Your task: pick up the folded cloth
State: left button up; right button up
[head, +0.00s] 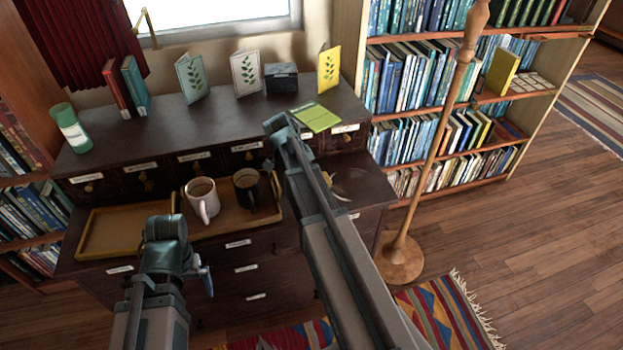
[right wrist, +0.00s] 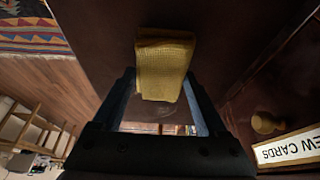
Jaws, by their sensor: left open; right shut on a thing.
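The folded cloth (right wrist: 165,68) is yellow with a woven texture. In the right wrist view it sits between the fingertips of my right gripper (right wrist: 158,80), which is shut on it. Dark wood lies behind it; I cannot tell whether the cloth touches that surface. In the head view my right arm hides most of that spot, and only a small yellow patch shows beside the arm. My left gripper (head: 204,274) is open and empty, in front of the drawers and below the trays.
A wooden tray (head: 128,247) stands left of two mugs (head: 203,200) on the cabinet's lower ledge. Cards, books, a dark box (head: 281,78) and a green bottle (head: 71,127) stand on top. A lime-green flat item (head: 316,117) lies near my right arm. A lamp pole (head: 440,130) rises at right.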

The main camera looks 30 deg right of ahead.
notch_tip(320, 180, up, 3)
jog(key=shift+f+p, duration=0.2)
jog(key=shift+p, duration=0.8)
pick_arm(q)
notch_tip(320, 180, up, 4)
jog(key=shift+r+p, duration=0.1)
jog(key=shift+p, duration=0.55)
pick_arm(e)
jog(key=s+a+r, duration=0.1)
jog(key=s+a, duration=1)
jog(key=shift+s+r, duration=0.2)
jog(key=shift+s, duration=0.1)
